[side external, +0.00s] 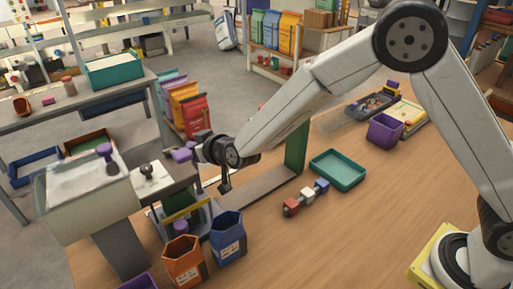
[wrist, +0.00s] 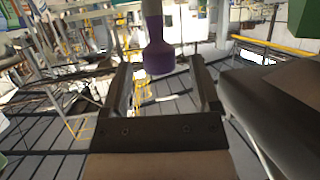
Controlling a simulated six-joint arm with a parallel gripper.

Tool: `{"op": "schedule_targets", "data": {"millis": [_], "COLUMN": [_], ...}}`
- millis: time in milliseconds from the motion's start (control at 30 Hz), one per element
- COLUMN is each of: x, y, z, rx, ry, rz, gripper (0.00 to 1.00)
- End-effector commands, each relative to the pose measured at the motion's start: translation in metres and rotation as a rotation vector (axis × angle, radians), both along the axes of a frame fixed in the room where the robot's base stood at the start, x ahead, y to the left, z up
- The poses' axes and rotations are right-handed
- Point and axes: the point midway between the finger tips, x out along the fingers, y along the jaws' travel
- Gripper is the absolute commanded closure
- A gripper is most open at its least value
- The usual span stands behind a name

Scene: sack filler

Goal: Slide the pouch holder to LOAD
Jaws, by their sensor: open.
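My gripper (side external: 196,150) is open, with its arm reaching left toward the filler. In the wrist view its two fingers (wrist: 163,88) stand apart. A purple knob (wrist: 159,58) on a paler stem shows in the gap at the fingertips; I cannot tell whether either finger touches it. In the side view a purple knob (side external: 182,154) sits right at the gripper's end. The filler has a pale hopper (side external: 85,208). A yellow-edged frame (side external: 184,208) with a purple piece (side external: 180,228) stands below; I cannot tell whether it is the pouch holder. No LOAD mark is readable.
A teal tray (side external: 338,170) and small coloured blocks (side external: 307,196) lie to the right.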

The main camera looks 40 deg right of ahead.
Motion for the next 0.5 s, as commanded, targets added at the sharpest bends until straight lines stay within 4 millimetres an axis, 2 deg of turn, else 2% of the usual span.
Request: {"op": "schedule_targets", "data": {"millis": [200,500], "x": [0.013,0.016], "y": [0.002,0.003], "z": [-0.005,-0.007], "rx": [0.000,0.000], "ry": [-0.001,0.000], "rz": [-0.001,0.000], "gripper": [0.21,0.21]}}
